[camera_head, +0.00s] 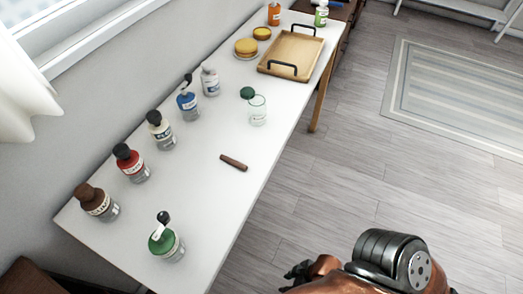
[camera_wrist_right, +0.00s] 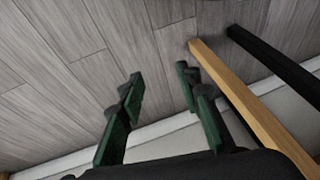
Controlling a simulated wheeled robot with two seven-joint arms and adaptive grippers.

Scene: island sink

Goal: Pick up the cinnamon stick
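The cinnamon stick (camera_head: 233,162) is a short brown rod lying on the white tabletop (camera_head: 215,205), near the table's right edge in the head view. Nothing touches it. My right gripper (camera_head: 294,274) is at the bottom of the head view, out over the floor to the right of the table and apart from the stick. In the right wrist view the same gripper (camera_wrist_right: 160,85) has its green-padded fingers spread, with nothing between them. The stick does not show in that view. My left gripper is in neither view.
A clear glass jar (camera_head: 257,112) and a dark green lid (camera_head: 247,92) stand beyond the stick. Several bottles line the table's left side; a green-topped bottle (camera_head: 166,241) stands at the near end. A wooden tray (camera_head: 291,54) lies farther back. The tabletop around the stick is clear.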

